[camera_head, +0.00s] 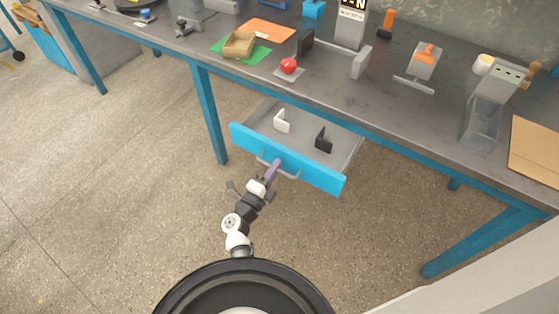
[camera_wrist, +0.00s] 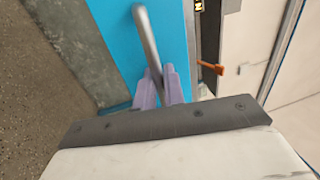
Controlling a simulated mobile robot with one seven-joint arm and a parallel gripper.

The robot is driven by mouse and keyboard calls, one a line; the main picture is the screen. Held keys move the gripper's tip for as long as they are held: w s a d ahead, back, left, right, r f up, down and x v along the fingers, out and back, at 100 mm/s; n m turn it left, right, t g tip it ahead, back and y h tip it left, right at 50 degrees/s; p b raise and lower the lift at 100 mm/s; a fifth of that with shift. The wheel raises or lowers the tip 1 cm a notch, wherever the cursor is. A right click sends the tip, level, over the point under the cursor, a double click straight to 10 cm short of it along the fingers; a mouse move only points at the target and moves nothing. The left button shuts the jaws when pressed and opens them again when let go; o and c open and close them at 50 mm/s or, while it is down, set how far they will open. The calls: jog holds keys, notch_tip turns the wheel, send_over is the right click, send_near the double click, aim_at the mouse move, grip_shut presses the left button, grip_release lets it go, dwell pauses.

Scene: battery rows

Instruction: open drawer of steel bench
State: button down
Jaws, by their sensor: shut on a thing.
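The drawer of the steel bench has a bright blue front (camera_head: 312,175) and stands well out from under the bench top (camera_head: 335,90). Its grey inside shows in the head view, with a white bracket-like piece (camera_head: 281,121) and a black one (camera_head: 323,141) in it. My gripper (camera_head: 272,172) is at the drawer front, its purple fingers shut on the grey bar handle (camera_head: 289,174). In the wrist view the handle (camera_wrist: 147,38) runs down between the fingers (camera_wrist: 160,88), against the blue drawer front (camera_wrist: 105,30). The fingers hide part of the handle.
The bench top holds a red ball (camera_head: 289,65), a cardboard box (camera_head: 239,44) on a green sheet, and several tools. Blue bench legs (camera_head: 211,115) stand left and right of the drawer. The speckled floor (camera_head: 120,170) is clear on the left.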

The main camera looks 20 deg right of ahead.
jog(key=r+v, duration=0.1)
jog(key=v, duration=0.5)
jog(key=shift+s+a+p, duration=0.35)
jog(key=shift+p, duration=0.05)
jog(key=shift+r, duration=0.1)
jog(key=c, duration=1.6)
grip_release()
jog(key=shift+s+a, duration=0.1)
